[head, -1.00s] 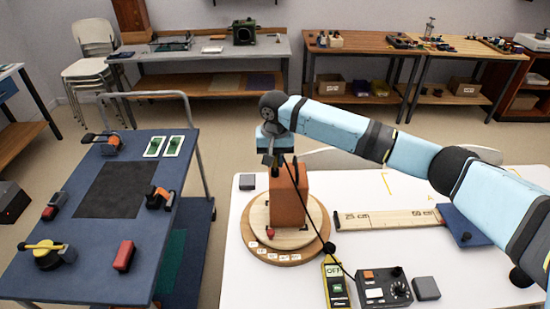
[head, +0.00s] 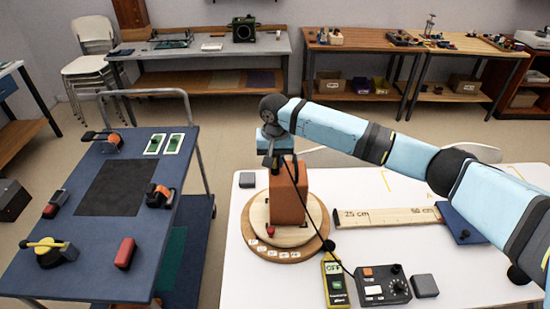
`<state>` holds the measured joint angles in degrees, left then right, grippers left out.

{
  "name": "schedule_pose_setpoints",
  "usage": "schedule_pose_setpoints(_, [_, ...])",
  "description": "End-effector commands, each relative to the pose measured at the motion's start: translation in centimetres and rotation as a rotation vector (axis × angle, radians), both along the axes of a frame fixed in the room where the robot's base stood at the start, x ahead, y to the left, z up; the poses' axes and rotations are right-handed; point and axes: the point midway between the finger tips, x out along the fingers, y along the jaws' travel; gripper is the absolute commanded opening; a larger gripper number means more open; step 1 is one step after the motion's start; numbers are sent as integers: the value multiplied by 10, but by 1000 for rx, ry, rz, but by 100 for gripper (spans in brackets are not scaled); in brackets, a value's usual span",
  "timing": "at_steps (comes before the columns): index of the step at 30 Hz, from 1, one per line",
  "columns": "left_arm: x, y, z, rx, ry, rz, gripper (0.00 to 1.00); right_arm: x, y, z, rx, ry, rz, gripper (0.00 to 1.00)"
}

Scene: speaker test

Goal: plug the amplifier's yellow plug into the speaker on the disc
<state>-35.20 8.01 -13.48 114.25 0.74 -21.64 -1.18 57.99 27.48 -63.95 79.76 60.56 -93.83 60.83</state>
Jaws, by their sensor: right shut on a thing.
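The speaker (head: 288,202) is an orange-brown box standing upright on the round wooden disc (head: 257,244), which has small white labels and a red knob at its front. The amplifier (head: 384,287) is a dark box with an orange button and a dial, on the white table in front right. Its black cable arches up past the speaker's right side to my right gripper (head: 274,161). That gripper is shut at the speaker's top, at its far side, where the cable ends. The yellow plug is hidden there, so I cannot tell whether it touches the speaker. My left gripper is out of view.
A yellow meter reading OFF (head: 335,284) lies left of the amplifier, a small grey box (head: 425,286) right of it. A wooden ruler (head: 385,217) and blue board (head: 463,224) lie behind. A blue cart (head: 90,250) with clamps stands left.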

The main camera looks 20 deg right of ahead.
Motion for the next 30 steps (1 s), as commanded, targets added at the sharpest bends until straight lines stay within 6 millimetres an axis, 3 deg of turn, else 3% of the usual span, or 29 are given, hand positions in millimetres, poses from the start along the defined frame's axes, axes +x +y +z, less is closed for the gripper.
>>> schedule_pose_setpoints(6, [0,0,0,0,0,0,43,0,0,0,0,0,0,0])
schedule_pose_setpoints(7, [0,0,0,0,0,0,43,0,0,0,0,0,0,24])
schedule_pose_setpoints(10, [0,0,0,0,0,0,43,0,0,0,0,0,0,47])
schedule_pose_setpoints(11, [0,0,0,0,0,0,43,0,0,0,0,0,0,49])
schedule_pose_setpoints(22, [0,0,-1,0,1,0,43,0,1,7,1,-2,0,49])
schedule_pose_setpoints(26, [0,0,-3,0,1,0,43,0,0,28,2,-4,0,49])
schedule_pose_setpoints(30, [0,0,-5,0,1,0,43,1,1,60,3,-5,0,49])
